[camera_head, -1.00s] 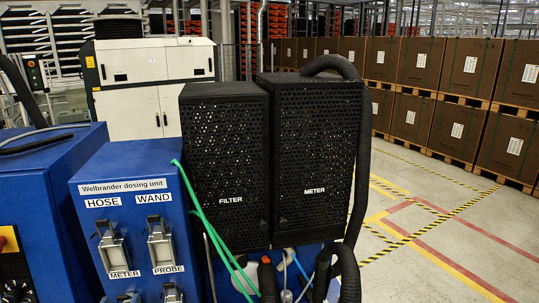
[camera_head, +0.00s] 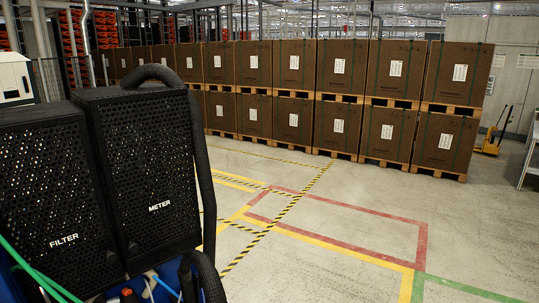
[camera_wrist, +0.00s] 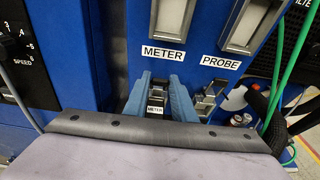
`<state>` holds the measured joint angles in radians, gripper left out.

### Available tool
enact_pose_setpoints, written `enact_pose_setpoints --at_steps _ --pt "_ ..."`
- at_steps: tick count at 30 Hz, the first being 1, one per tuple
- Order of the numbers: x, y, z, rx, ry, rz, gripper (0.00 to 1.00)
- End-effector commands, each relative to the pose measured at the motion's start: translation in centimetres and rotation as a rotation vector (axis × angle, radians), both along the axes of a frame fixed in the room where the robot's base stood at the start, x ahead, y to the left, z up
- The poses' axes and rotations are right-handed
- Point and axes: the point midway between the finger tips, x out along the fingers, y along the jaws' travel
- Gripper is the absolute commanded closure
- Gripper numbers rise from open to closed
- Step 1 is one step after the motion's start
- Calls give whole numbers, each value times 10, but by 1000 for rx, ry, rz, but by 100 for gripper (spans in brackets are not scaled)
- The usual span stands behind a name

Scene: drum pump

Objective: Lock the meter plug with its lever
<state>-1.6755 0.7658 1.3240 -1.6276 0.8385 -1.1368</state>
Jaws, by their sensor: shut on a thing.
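In the wrist view my gripper (camera_wrist: 160,84) has two blue fingers, shut on the meter plug (camera_wrist: 156,108), a dark and metal piece with a small METER tag. The plug is at the blue panel of the dosing unit (camera_wrist: 115,60), just below the METER label (camera_wrist: 163,53). How deep it sits in its socket and how its lever stands cannot be told, as the fingers hide the sides. To its right, under the PROBE label (camera_wrist: 220,63), is the probe socket (camera_wrist: 205,103) with its metal latch. The head view does not show the plug or my gripper.
Green hoses (camera_wrist: 290,75) and a thick black hose (camera_wrist: 275,120) hang right of the panel. A speed dial (camera_wrist: 15,50) is at the left. In the head view stand the black mesh FILTER housing (camera_head: 50,190) and METER housing (camera_head: 145,165), with open floor to their right.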

Motion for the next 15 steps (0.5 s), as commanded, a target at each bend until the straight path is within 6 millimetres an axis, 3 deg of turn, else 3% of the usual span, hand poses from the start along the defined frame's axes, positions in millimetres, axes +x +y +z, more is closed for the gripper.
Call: enact_pose_setpoints --at_steps 15 --pt "-1 -1 -4 25 -25 0 85"
